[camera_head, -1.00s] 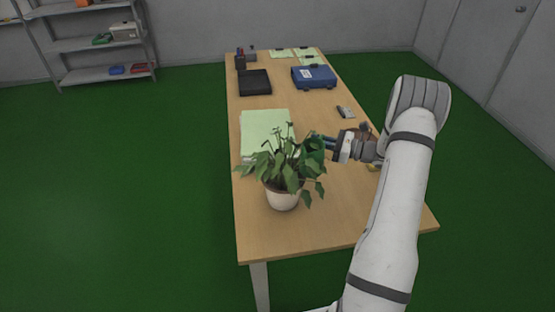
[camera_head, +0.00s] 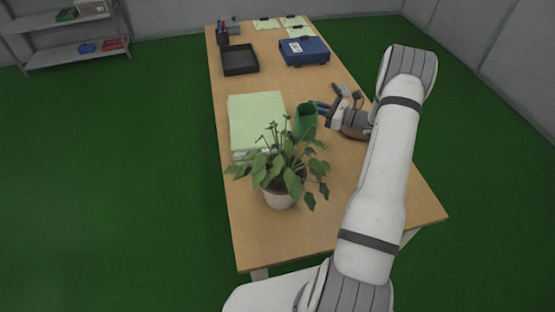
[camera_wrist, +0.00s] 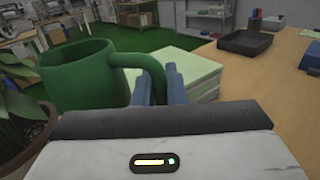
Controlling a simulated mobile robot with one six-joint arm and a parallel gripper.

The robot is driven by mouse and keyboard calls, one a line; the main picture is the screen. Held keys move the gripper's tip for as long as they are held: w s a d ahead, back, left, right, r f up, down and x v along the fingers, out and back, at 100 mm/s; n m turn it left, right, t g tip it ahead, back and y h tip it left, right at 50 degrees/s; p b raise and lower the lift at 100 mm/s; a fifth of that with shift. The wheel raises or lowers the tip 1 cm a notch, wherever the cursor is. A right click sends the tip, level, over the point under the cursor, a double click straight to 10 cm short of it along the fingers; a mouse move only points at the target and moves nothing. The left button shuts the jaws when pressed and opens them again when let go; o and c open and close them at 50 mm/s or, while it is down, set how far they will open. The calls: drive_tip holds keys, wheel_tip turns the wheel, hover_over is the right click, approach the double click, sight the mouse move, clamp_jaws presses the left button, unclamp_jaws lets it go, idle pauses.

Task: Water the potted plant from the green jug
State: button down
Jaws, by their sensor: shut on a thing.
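The green jug (camera_head: 306,121) is held by my gripper (camera_head: 323,112), just behind the plant and beside the paper stack in the head view. In the wrist view the jug (camera_wrist: 80,77) looks roughly upright, with its handle between my blue fingers (camera_wrist: 174,84). My gripper is shut on that handle. The potted plant (camera_head: 283,168) stands in a white pot (camera_head: 279,199) at the near part of the table. Its leaves (camera_wrist: 14,103) and dark soil (camera_wrist: 22,130) show at the left of the wrist view, below and beside the jug. The jug's contents are not visible.
On the wooden table (camera_head: 340,210), a pale green paper stack (camera_head: 257,118) lies behind the plant. A black tray (camera_head: 240,60), a blue case (camera_head: 304,51) and a pen holder (camera_head: 222,36) sit farther back. The near right of the table is clear.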

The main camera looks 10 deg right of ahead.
sight(299, 108)
drive_tip(key=shift+a+r, duration=0.1)
drive_tip(key=shift+a, duration=0.1)
drive_tip(key=s+a+r+n, duration=0.1)
drive_tip(key=n, duration=0.1)
drive_tip(key=s+a+r+n+p, duration=0.1)
drive_tip(key=r+n, duration=0.1)
drive_tip(key=shift+s+a+g+h+p, duration=0.1)
drive_tip(key=shift+a+g+h+p, duration=0.05)
drive_tip(key=shift+g+h+p, duration=0.15)
drive_tip(key=s+a+n, duration=0.2)
drive_tip(key=shift+a+r+n+h, duration=0.15)
drive_tip(key=shift+a+n+h, duration=0.15)
drive_tip(key=shift+n, duration=0.1)
drive_tip(key=shift+s+a+r+n+h+p, duration=0.15)
drive_tip(key=shift+s+a+r+n+p, duration=0.05)
drive_tip(key=shift+r+n+p, duration=0.25)
drive_tip(key=shift+s+a+r+n+h+p, duration=0.15)
drive_tip(key=shift+a+r+n+p, duration=0.05)
drive_tip(key=shift+r+n+p, duration=0.2)
drive_tip(key=shift+f+b, duration=0.2)
drive_tip(key=shift+b, duration=0.15)
drive_tip(key=shift+s+a+f+n, duration=0.1)
drive_tip(key=shift+n, duration=0.15)
drive_tip(key=shift+s+a+f+n+b, duration=0.2)
drive_tip(key=shift+a+f+n+b, duration=0.1)
drive_tip(key=shift+f+n, duration=0.2)
